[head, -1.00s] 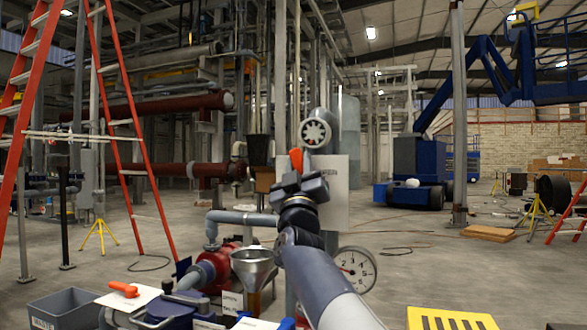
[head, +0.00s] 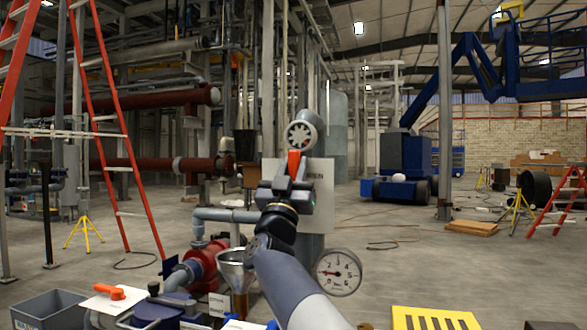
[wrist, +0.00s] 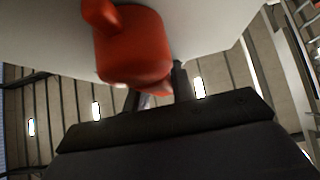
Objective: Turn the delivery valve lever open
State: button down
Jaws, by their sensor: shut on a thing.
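An orange lever (head: 293,161) stands nearly upright at the tip of my gripper (head: 292,175) in the head view, in front of a pale board. In the wrist view the rounded orange-red lever (wrist: 132,45) fills the upper middle, and the dark fingers of my gripper (wrist: 155,92) reach up to it. My gripper is shut on this lever. The lever's pivot and the valve body behind it are hidden by my gripper and wrist.
The pale board (head: 321,205) carries partly hidden lettering. Another orange lever (head: 110,291) lies over a white plate. A red ladder (head: 105,130) stands left.

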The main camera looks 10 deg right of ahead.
jog(key=shift+f, duration=0.15)
jog(key=c, duration=1.2)
grip_release()
jog(key=b+v, duration=0.1)
jog(key=v, duration=0.9)
jog(key=shift+s+f+b, duration=0.2)
jog(key=shift+s+b, duration=0.1)
jog(key=p+x, duration=0.1)
jog(key=x, duration=1)
jog(key=shift+a+p, duration=0.1)
jog(key=shift+p, duration=0.2)
jog(key=shift+s+f, duration=0.1)
